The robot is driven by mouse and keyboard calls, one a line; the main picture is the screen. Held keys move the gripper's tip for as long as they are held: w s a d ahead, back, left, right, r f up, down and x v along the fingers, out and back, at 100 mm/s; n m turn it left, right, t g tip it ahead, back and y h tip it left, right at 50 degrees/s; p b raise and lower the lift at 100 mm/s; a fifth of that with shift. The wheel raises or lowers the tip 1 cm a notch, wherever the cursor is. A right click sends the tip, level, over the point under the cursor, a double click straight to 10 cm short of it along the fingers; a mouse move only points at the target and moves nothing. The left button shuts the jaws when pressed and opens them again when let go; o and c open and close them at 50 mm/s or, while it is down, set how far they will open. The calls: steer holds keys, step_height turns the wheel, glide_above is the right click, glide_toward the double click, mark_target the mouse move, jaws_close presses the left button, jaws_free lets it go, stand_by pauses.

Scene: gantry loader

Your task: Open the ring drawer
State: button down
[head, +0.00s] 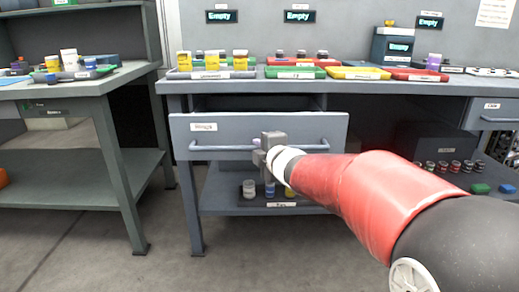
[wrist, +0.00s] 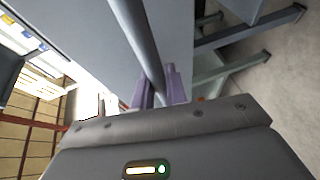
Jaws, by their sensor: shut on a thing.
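The ring drawer (head: 225,128) is a grey drawer under the middle bench, with a small white label at its left and a long horizontal bar handle (head: 315,147). Its front stands out from the bench, with a dark gap above it, so it is partly open. My gripper (head: 262,155) is at the middle of the handle, shut on the bar. In the wrist view the handle (wrist: 137,38) runs down between the two purple fingers (wrist: 160,88). My gripper hides part of the handle.
Trays of jars, including a red tray (head: 415,75) and a yellow tray (head: 358,73), stand on the benchtop (head: 350,88). A lower shelf (head: 225,200) holds several jars. A green-grey bench (head: 100,85) stands to the left. The floor (head: 90,265) in front is clear.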

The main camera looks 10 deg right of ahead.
steer(key=c, duration=1.4)
jaws_free()
steer(key=v, duration=0.7)
steer(key=shift+s+d+p, duration=0.2)
steer(key=shift+s+p, duration=0.15)
steer(key=shift+p, duration=0.05)
steer(key=shift+r, duration=0.1)
steer(key=s+d+f+m+g+h+p, duration=0.2)
steer(key=s+d+m+g+h, duration=0.15)
steer(key=s+m, duration=0.5)
steer(key=s+d+f+m+g+h+p, duration=0.2)
steer(key=s+d+m+g+h, duration=0.15)
steer(key=s+m, duration=0.5)
steer(key=s+a+f+m+g+y, duration=0.2)
steer(key=s+f+m, duration=0.1)
steer(key=s, duration=0.7)
steer(key=shift+f+m+g, duration=0.3)
steer(key=shift+f+g, duration=0.1)
steer(key=shift+f, duration=0.05)
